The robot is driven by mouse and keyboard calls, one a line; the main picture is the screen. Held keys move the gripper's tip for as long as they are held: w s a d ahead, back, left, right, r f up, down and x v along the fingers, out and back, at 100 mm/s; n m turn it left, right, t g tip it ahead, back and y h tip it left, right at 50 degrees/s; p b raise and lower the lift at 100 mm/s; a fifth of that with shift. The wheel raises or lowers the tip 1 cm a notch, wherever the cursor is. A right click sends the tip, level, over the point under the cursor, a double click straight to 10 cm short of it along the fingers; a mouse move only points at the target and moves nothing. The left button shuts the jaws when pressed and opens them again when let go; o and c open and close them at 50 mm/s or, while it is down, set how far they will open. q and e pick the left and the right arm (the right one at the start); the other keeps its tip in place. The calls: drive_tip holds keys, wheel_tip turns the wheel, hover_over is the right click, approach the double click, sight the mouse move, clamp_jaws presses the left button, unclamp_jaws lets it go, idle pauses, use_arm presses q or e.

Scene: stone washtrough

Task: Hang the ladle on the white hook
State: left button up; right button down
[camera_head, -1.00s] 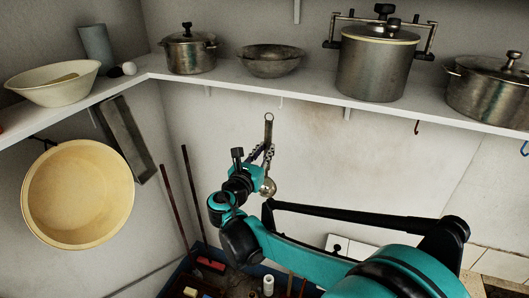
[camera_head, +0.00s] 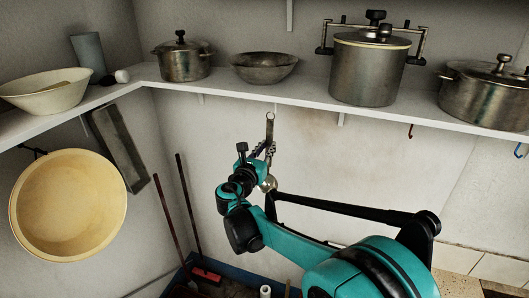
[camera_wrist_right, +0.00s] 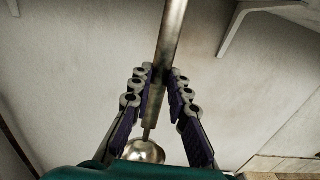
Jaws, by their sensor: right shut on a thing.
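The metal ladle (camera_head: 270,128) is upright in my right gripper (camera_head: 268,149), with its ringed handle end up and its round bowl (camera_head: 269,184) below the fingers. In the right wrist view the fingers (camera_wrist_right: 162,73) are shut on the handle (camera_wrist_right: 171,35), and the bowl (camera_wrist_right: 145,151) shows beneath. The small white hook (camera_head: 276,106) hangs under the shelf's front edge. The handle's ring is just below and slightly left of it in the head view; whether they touch I cannot tell. My left gripper is out of view.
The white shelf (camera_head: 310,96) above carries pots and bowls. A dark red hook (camera_head: 410,131) and a blue hook (camera_head: 520,150) hang farther right. A yellow basin (camera_head: 68,205) hangs at left.

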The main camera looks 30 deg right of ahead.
drive_tip(key=shift+x, duration=1.15)
drive_tip(key=shift+w+d+f+b, duration=0.3)
drive_tip(key=shift+f+b, duration=0.4)
drive_tip(key=shift+b, duration=0.1)
drive_tip(key=c, duration=0.8)
unclamp_jaws()
drive_tip(key=shift+o, duration=0.2)
drive_tip(key=shift+a, duration=0.1)
drive_tip(key=v, duration=0.6)
drive_tip(key=shift+s+a, duration=0.3)
